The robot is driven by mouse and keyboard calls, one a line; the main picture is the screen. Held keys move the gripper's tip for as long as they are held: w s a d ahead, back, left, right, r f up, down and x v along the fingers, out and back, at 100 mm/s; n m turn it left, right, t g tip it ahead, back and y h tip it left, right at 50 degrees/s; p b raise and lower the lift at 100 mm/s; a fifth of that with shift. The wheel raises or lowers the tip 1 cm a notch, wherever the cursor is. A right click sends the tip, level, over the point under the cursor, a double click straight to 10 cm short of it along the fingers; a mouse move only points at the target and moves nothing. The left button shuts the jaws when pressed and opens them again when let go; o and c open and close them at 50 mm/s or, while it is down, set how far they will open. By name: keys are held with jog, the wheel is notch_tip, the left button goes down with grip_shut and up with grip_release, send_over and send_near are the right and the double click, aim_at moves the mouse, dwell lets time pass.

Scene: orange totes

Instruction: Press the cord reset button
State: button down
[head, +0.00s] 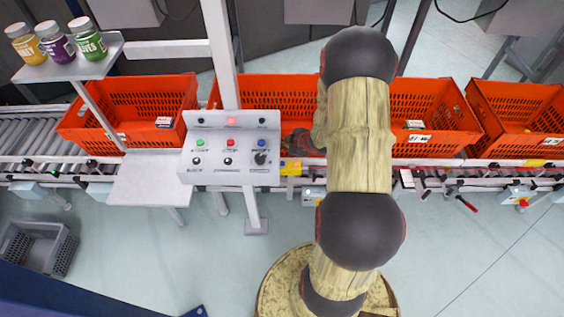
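A light grey control panel (185,172) stands left of my arm, in front of the orange totes. It has a green button (200,142), a red button (231,142) and a blue button (263,143), with a black knob (261,158) and small dark controls below. Its labels are too small to read, so I cannot tell which button is the cord reset. A red lamp glows at the panel's top. A dark end part of my arm, apparently my gripper (300,142), shows just right of the panel, apart from the buttons in the picture. My arm partly hides it; its fingers cannot be made out.
Orange totes (97,133) line a roller conveyor (28,135) behind the panel. A white post rises behind the panel. A shelf (70,68) with three jars is at upper left. A grey crate (38,247) stands on the floor at lower left. Floor before the panel is clear.

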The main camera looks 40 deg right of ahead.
aim_at(282, 164)
jog(key=shift+w+a+f, duration=0.1)
jog(key=shift+a+f, duration=0.05)
jog(key=shift+a, duration=0.1)
notch_tip(282, 164, down, 9)
jog(key=b, duration=0.7)
jog(key=shift+b, duration=0.4)
dwell(1.2)
jog(key=shift+f, duration=0.3)
jog(key=shift+f+b, duration=0.45)
jog(key=shift+b, duration=0.05)
dwell(0.6)
dwell(0.3)
jog(key=shift+r+p, duration=0.85)
jog(key=shift+r, duration=0.1)
